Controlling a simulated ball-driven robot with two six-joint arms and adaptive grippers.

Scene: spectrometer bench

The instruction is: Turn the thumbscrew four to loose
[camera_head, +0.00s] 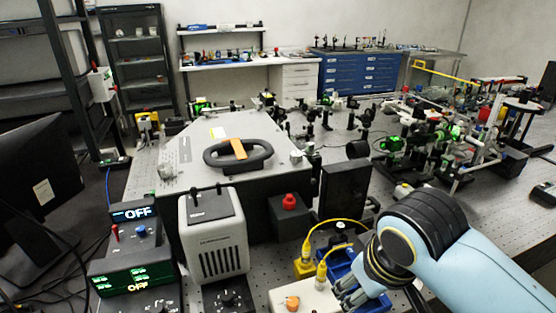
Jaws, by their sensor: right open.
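A large grey box (200,190) stands on the bench, with a black ring-shaped handle (215,160) and an orange tag (238,149) on its lid. A small silvery knob (296,156) sits near the lid's right corner, and a clear knob-like piece (167,171) near its left front corner. I cannot tell which thumbscrew is number four. My right gripper (347,292) is low at the bottom right, in front of the box and apart from its lid. It looks empty, with its fingers apart beside a white box. My left gripper is not in view.
A grey lamp-like unit (213,237) and a black box with a red button (290,204) stand before the large box. A white box (300,300), yellow connectors (305,263) and a blue tray (340,263) lie near my right gripper. Optics (400,140) crowd the right side.

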